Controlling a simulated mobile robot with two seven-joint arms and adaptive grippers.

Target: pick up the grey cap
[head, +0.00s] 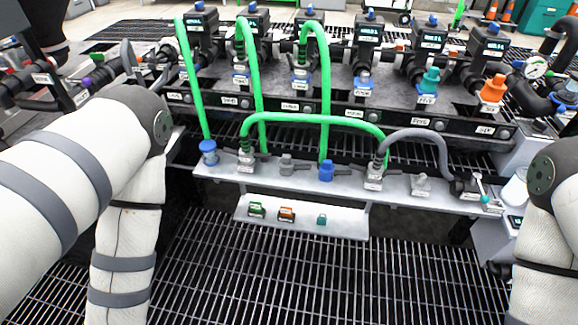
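Two small grey fittings sit on the pale shelf below the manifold. One light grey fitting (420,185) is towards the shelf's right, and a darker grey fitting (287,164) is left of the middle. I cannot tell for sure which is the grey cap. Both of my arms show at the sides, but the left forearm runs out of the bottom edge and the right arm leaves at the lower right. Neither gripper is in view.
The manifold (330,105) carries several black valves, a teal cap (428,82) and an orange cap (492,92). Green hoses (315,118) and a grey hose (418,134) arch over the shelf (215,172). A lower tray (345,222) holds small padlock-like items. Grating (300,285) lies below.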

